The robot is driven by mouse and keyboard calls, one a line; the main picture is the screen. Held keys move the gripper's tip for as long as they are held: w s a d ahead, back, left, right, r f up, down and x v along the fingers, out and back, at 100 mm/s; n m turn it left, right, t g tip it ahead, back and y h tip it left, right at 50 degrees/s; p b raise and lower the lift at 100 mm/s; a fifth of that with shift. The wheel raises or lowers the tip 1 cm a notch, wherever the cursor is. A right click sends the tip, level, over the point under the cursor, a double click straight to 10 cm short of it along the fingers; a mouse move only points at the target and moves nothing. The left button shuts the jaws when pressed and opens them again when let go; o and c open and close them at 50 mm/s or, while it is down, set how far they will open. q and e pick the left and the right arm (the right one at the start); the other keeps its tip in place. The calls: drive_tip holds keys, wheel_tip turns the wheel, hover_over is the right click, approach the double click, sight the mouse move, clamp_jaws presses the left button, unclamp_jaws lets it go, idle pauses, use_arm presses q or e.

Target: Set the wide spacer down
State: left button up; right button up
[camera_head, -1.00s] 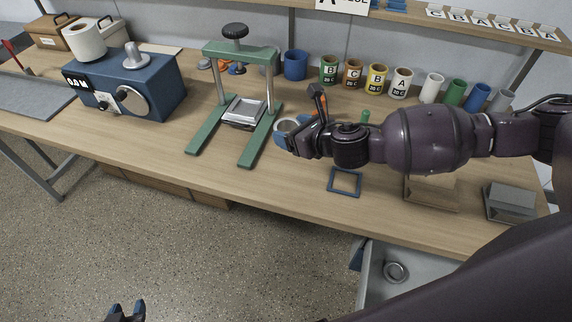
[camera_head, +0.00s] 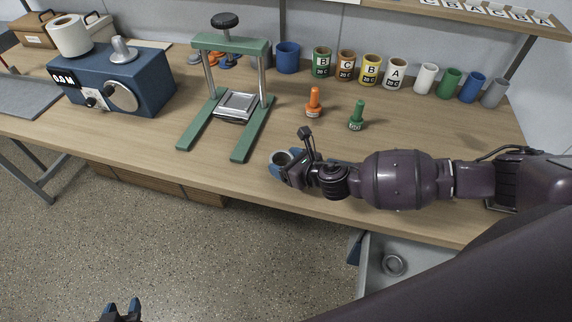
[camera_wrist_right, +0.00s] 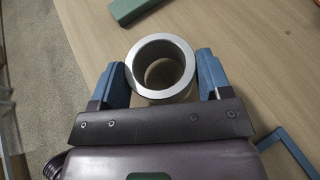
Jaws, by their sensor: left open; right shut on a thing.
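The wide spacer is a short, thick grey metal ring (camera_wrist_right: 160,42), seen from above in the right wrist view. My right gripper (camera_wrist_right: 163,78) is shut on it, with one blue finger on each side. In the head view the spacer (camera_head: 281,157) is at the tip of my right gripper (camera_head: 288,168), near the table's front edge, right of the green press. I cannot tell whether it touches the wood. My left gripper (camera_head: 122,312) is open and empty at the bottom of the head view, over the floor.
The green press (camera_head: 236,103) stands left of the spacer. Orange (camera_head: 314,103) and green (camera_head: 357,115) handled pieces stand behind my right arm. A blue square frame (camera_wrist_right: 290,152) lies near the right finger. Several coloured cups line the back. Wood in front of the press's right foot is bare.

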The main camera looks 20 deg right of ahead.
drive_tip(key=shift+f, duration=0.35)
drive_tip(key=shift+f, duration=0.15)
drive_tip(key=o, duration=0.9)
drive_tip(key=shift+o, duration=0.2)
drive_tip(key=shift+s+d+r, duration=0.1)
drive_tip(key=shift+s+r, duration=0.05)
drive_tip(key=shift+r, duration=0.05)
drive_tip(key=v, duration=1.1)
drive_tip(key=shift+s+d+p, duration=0.15)
drive_tip(key=shift+s+p, duration=0.1)
drive_tip(key=shift+p, duration=0.05)
drive_tip(key=shift+s, duration=0.1)
